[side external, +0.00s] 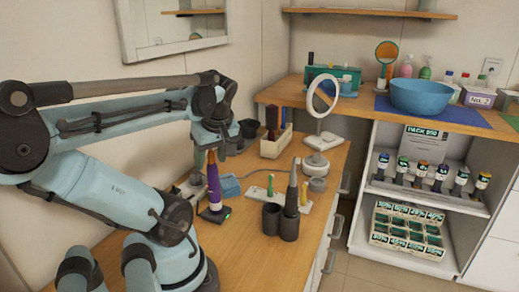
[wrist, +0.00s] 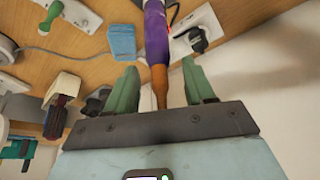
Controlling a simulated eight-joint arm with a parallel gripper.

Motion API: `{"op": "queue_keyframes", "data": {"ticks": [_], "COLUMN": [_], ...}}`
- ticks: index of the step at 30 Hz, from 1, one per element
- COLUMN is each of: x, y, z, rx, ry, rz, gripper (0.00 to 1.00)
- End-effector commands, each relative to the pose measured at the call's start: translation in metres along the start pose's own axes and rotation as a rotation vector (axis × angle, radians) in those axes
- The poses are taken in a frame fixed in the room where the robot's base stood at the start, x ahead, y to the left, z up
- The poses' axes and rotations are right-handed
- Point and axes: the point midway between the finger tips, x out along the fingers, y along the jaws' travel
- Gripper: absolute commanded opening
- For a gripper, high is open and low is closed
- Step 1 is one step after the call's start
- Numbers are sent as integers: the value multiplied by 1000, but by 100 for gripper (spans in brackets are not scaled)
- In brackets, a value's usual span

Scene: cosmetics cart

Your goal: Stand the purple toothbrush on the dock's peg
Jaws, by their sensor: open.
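The purple toothbrush (side external: 213,186) stands close to upright on a small black dock (side external: 214,215) with a green light, near the left edge of the wooden counter. Its lower end meets the dock, and the peg is hidden. Its orange-brown upper part points up towards my gripper (side external: 218,146). In the wrist view, the purple handle (wrist: 157,38) runs out from between the two green fingers of my gripper (wrist: 160,88). The fingers are open, with a gap on both sides of the brush's narrow upper part.
A blue block (side external: 229,186) lies just behind the dock. Dark grey cups (side external: 281,222), one holding a tall grey item, stand to the right.

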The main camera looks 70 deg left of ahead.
Motion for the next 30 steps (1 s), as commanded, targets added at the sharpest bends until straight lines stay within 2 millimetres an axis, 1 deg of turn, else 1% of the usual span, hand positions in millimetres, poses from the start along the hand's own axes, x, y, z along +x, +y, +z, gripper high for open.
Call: {"op": "queue_keyframes", "data": {"ticks": [5, 8, 18, 22, 25, 30], "x": [-12, -25, -83, -102, -112, -120], "y": [0, 0, 0, 0, 0, 0], "z": [0, 0, 0, 0, 0, 0], "rx": [3, 3, 4, 4, 2, 1], "ry": [0, 1, 0, 0, 0, 1], "rz": [0, 1, 2, 1, 0, 0], "gripper": [53, 53, 53, 53, 53, 53]}}
